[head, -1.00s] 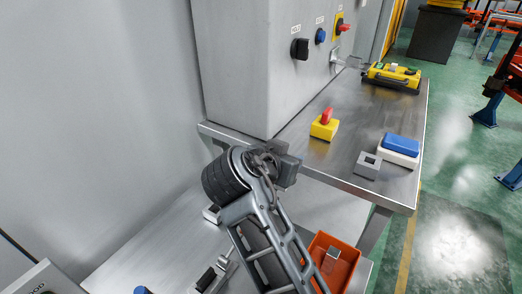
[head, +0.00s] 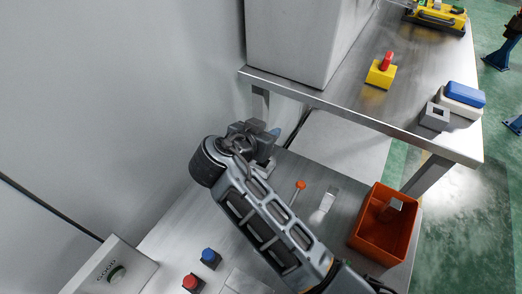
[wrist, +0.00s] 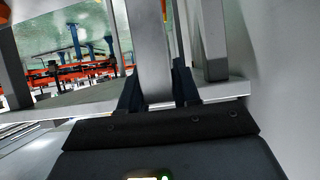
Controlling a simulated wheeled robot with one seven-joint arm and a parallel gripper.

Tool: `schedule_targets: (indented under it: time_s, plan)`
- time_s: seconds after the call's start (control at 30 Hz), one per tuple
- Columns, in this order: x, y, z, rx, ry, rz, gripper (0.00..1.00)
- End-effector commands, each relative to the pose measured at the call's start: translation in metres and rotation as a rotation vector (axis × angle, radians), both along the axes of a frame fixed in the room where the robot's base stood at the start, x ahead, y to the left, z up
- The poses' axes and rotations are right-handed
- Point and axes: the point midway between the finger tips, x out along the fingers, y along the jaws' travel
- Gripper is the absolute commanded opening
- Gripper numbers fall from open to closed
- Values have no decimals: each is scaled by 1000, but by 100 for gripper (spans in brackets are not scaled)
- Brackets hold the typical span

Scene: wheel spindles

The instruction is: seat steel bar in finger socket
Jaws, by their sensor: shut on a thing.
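My gripper (head: 268,140) is at the end of my arm in the middle of the head view, by the near left corner of the upper steel table. In the wrist view its two dark fingers (wrist: 158,92) are shut on a smooth grey steel bar (wrist: 150,45), which extends away from them. In the head view the bar is hard to make out behind the wrist. A grey block with a square hole (head: 435,116), which looks like the socket, sits on the upper table at the right, well apart from my gripper.
An orange bin (head: 366,241) holding a grey piece (head: 392,208) stands on the lower bench. Blue (head: 209,256) and red buttons are at the front.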

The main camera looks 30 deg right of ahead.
Motion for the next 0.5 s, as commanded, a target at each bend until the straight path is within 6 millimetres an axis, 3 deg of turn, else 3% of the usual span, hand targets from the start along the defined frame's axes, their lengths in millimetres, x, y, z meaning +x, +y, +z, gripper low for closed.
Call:
schedule_targets:
  time_s: [0.5]
  plan:
    - [0,0,-58,0,0,0,0]
